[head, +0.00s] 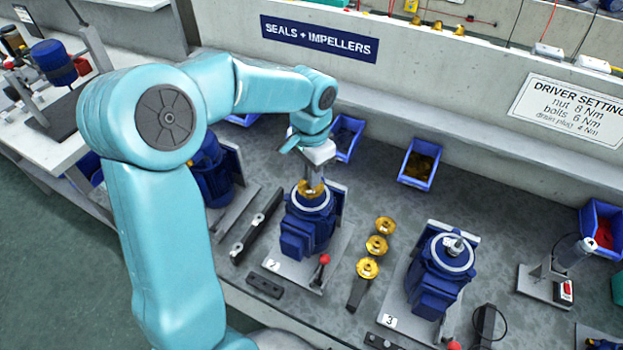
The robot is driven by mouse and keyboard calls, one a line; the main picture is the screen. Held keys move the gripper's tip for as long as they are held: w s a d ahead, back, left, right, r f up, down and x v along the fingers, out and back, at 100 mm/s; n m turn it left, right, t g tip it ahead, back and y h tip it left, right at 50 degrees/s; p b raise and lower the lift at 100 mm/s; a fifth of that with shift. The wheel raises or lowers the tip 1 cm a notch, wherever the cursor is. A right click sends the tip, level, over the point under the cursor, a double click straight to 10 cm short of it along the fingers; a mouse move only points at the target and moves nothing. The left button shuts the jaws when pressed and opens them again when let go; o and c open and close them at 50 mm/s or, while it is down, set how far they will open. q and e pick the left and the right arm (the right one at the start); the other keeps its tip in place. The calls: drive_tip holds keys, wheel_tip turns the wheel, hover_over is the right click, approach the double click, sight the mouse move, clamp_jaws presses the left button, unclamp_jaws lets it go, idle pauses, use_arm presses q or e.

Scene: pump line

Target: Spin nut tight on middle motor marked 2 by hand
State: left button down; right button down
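The middle motor (307,222) is blue, stands upright on a grey plate with a "2" on its front left corner, and carries a brass impeller (311,192) on top. My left gripper (313,183) comes down from above, with its fingertips at the centre of that impeller. The nut and shaft end are hidden by the fingers, so I cannot tell whether the gripper is shut on the nut. My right gripper is not in view.
Motor 3 (440,276) stands to the right with a bare metal shaft end. Several loose brass impellers (376,246) stand between the two motors. Another blue motor (211,172) is partly behind my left arm. Blue bins (419,167) line the wall. A driver stand (548,284) is at right.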

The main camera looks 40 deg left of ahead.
use_arm(q)
drive_tip(key=m+p, duration=0.1)
drive_tip(key=m, duration=0.3)
drive_tip(key=shift+r, duration=0.15)
drive_tip(key=shift+f+m+p, duration=0.2)
drive_tip(key=shift+m+p, duration=0.2)
drive_tip(key=shift+m, duration=1.1)
drive_tip(key=m+p, duration=0.1)
drive_tip(key=m, duration=0.2)
drive_tip(key=shift+r+m, duration=0.15)
drive_tip(key=shift+m, duration=0.25)
drive_tip(key=shift+m+p, duration=0.6)
drive_tip(key=shift+m, duration=1)
